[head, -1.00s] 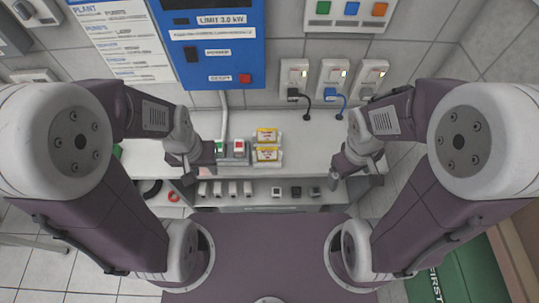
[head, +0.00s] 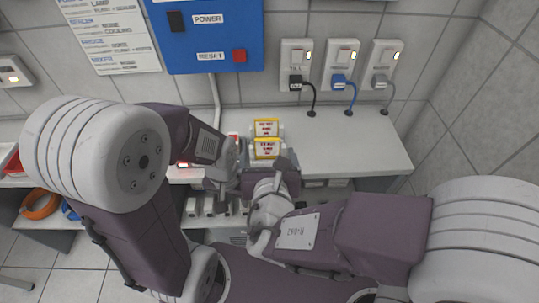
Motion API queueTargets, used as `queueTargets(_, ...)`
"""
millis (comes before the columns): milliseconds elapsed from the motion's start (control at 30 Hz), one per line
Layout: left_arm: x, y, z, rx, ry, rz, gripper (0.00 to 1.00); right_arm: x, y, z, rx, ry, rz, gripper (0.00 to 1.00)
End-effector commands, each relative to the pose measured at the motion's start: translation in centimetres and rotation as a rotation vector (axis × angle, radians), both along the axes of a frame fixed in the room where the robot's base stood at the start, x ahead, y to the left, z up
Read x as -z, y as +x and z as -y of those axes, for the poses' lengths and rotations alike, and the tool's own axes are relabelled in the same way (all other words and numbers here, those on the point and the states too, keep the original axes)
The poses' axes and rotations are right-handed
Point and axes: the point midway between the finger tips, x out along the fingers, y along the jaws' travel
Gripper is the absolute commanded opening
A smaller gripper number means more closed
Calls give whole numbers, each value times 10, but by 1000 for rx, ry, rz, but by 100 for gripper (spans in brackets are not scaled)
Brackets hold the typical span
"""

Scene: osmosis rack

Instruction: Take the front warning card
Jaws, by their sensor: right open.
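Two yellow-edged white warning cards with red print stand one behind the other on the white counter. The front warning card (head: 267,147) is nearer to me and partly hidden at its lower edge. The rear warning card (head: 266,127) stands just behind it. My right gripper (head: 268,163) is open, right in front of the front card; I cannot tell whether its fingers touch the card. My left gripper (head: 220,188) is to the left and lower, beside the right one, and its jaw opening is not clear.
The white counter (head: 350,145) is clear to the right of the cards. Switched sockets (head: 341,66) with plugged cables are on the wall. A blue power panel (head: 205,35) hangs above. A lower shelf holds small items, largely hidden by my arms.

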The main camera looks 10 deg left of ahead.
Motion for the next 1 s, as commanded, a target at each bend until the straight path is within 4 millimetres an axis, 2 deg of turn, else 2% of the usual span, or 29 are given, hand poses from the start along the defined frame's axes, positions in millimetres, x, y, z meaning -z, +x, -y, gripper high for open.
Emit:
queueTargets(100,4,0,0,0,0,0,36,8,17,-3,5,-2,0,89)
queueTargets(300,5,0,0,0,0,-1,36,12,25,-6,4,0,-1,89)
queueTargets(500,11,0,0,0,0,-1,36,27,59,-14,7,-1,-2,89)
queueTargets(600,12,0,0,0,0,-1,36,31,69,-18,5,-2,-2,89)
queueTargets(867,11,0,0,0,0,-1,36,31,72,-19,3,0,-1,89)
queueTargets(1000,11,0,0,0,0,-1,36,31,72,-19,3,0,-1,50)
